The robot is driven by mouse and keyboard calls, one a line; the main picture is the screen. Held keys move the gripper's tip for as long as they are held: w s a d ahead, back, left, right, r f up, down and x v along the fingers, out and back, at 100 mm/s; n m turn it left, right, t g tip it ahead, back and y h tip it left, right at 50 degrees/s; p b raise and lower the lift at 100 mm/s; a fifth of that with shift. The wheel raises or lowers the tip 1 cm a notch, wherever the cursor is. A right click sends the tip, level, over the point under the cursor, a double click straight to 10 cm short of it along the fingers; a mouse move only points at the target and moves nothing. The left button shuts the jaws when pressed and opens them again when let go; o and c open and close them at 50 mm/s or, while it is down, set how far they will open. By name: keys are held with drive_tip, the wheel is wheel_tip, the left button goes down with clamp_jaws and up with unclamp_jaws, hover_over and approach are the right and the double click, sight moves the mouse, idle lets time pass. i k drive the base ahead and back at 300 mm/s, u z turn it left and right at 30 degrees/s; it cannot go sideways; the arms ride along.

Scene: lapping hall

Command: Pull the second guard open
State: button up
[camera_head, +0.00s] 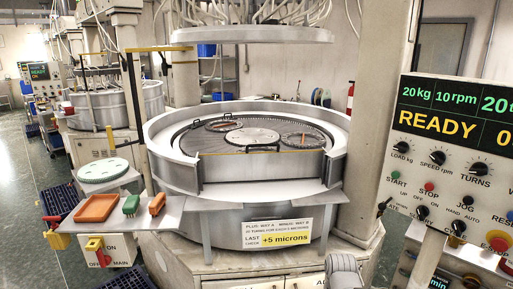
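The near lapping machine has a pale round tub (160,124) with a gap in its front wall. A grey front panel (262,168) with a thin yellow top edge spans this gap, and a dark bar like a handle (262,148) shows just above it. Behind it lie the round plate and several ring-shaped carriers. Another yellow-edged bar (157,49) stands at the upper left of the machine. I cannot tell which of these is the second guard. A grey rounded part of my arm shows at the bottom edge; my gripper is not in view.
A front shelf (180,221) holds an orange tray (96,208), a green brush (131,205) and an orange block (157,204). A control panel (450,160) reading READY stands at the right. The head (252,36) hangs above the tub. Open floor lies far left.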

sight(247, 166)
drive_tip(key=z, duration=0.1)
drive_tip(key=i, duration=0.95)
drive_tip(key=u, duration=0.05)
